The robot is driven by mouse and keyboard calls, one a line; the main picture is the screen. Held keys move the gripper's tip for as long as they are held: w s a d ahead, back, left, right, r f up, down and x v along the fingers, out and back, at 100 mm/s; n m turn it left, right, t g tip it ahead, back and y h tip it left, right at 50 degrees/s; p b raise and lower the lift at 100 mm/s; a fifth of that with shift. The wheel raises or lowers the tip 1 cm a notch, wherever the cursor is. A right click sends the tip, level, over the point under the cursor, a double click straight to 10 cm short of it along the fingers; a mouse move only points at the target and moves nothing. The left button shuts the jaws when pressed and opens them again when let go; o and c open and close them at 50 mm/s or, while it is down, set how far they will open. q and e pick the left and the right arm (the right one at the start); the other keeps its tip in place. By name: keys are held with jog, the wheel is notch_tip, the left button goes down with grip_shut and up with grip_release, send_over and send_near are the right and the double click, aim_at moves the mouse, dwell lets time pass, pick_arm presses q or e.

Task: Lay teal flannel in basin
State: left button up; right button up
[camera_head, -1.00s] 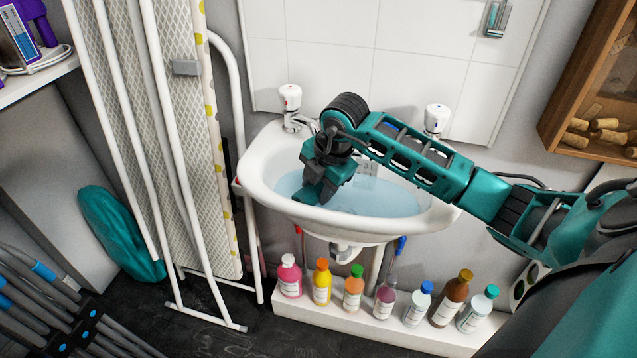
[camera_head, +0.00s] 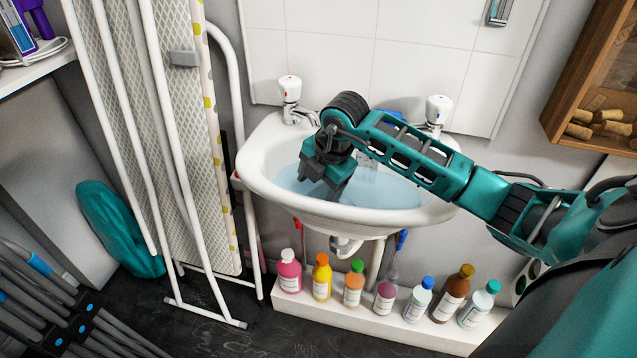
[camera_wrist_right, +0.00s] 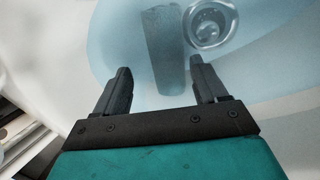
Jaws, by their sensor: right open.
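The white basin (camera_head: 262,172) holds pale blue water and is fixed to the tiled wall. My right gripper (camera_head: 333,193) reaches down into the left part of the basin, its fingers at the water. In the right wrist view the same gripper (camera_wrist_right: 160,66) is open, with its two fingers apart. A dull grey-teal strip, seemingly the flannel (camera_wrist_right: 162,35), lies in the water ahead of and between the fingers, beside the round drain (camera_wrist_right: 210,24). Whether it touches a finger is unclear. The head view does not clearly show the flannel. My left gripper is not in view.
Two taps, left (camera_head: 290,98) and right (camera_head: 437,112), stand at the basin's back corners. Several bottles (camera_head: 353,285) line a white ledge below. A folded ironing board (camera_head: 165,130) stands close on the left. A wooden cork box (camera_head: 580,90) hangs at right.

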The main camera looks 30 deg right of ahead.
jog(key=shift+r, duration=0.1)
jog(key=a+p+v, duration=0.1)
jog(key=p+v, duration=0.1)
jog(key=v, duration=1)
jog(key=shift+d+r+p, duration=0.35)
jog(key=shift+d+p, duration=0.05)
jog(key=shift+d, duration=0.1)
jog(key=shift+s, duration=0.2)
